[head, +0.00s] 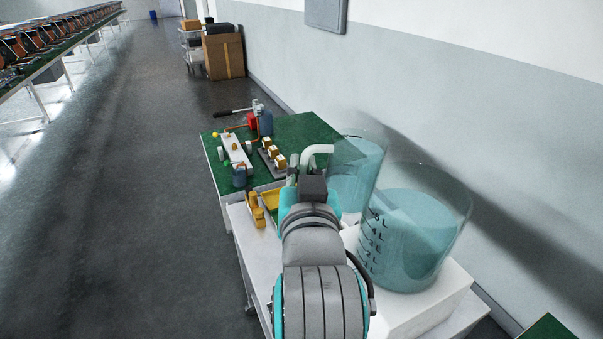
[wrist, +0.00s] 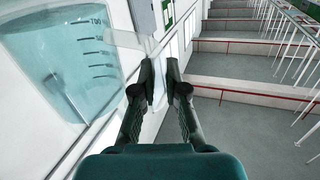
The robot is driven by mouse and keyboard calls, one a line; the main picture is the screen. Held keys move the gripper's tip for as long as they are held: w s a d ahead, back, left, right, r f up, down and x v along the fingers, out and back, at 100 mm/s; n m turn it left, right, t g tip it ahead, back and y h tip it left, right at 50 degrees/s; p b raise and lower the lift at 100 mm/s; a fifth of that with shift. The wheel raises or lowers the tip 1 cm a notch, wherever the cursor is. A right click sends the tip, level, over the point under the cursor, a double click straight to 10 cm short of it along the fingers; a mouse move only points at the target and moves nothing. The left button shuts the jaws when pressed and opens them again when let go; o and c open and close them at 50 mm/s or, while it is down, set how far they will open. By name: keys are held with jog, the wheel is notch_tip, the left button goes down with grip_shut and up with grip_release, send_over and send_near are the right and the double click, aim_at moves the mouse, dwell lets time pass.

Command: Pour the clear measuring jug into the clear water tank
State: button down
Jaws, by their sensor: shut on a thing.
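The clear measuring jug (head: 358,165) holds blue-tinted water and has a pale handle (head: 317,150). It appears close to upright, behind and left of the tank in the head view. In the wrist view the jug (wrist: 75,60) fills the upper left, with its volume marks showing. My gripper (wrist: 168,75) is shut on the jug's handle; in the head view my arm mostly hides it. The clear water tank (head: 415,235), marked in litres, holds blue water and stands on a white block. The jug's lower part is partly hidden behind the tank and my arm.
A green-topped table (head: 300,127) beyond my arm carries a white fixture (head: 237,152), small white-and-yellow blocks (head: 272,152) and a red-and-blue device (head: 258,120). Yellow parts (head: 256,210) lie left of my arm. The wall is close on the right; the floor at left is clear.

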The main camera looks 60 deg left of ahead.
aim_at(326, 150)
jog(key=shift+w+r+m, duration=0.25)
jog(key=shift+r+m, duration=0.1)
jog(key=shift+m, duration=0.05)
jog(key=shift+w+d+r+m+g, duration=0.15)
jog(key=shift+w+r+m, duration=0.25)
jog(key=shift+r, duration=0.2)
jog(key=shift+w+d+r+m+g, duration=0.15)
jog(key=shift+w+r+m, duration=0.15)
jog(key=shift+r+m, duration=0.25)
jog(key=shift+a, duration=0.1)
jog(key=shift+w+d+r+m, duration=0.2)
jog(key=shift+w+m, duration=0.35)
jog(key=shift+w, duration=0.1)
jog(key=shift+w+d+r+m+h, duration=0.2)
jog(key=shift+w+r+m, duration=0.25)
jog(key=shift+w+r, duration=0.15)
jog(key=shift+w+d+r+m+h, duration=0.1)
jog(key=shift+w+r+m+h, duration=0.1)
jog(key=shift+w+r+m, duration=0.35)
jog(key=shift+w+r+m+g, duration=0.1)
jog(key=shift+w+m+g, duration=0.2)
jog(key=shift+g, duration=0.1)
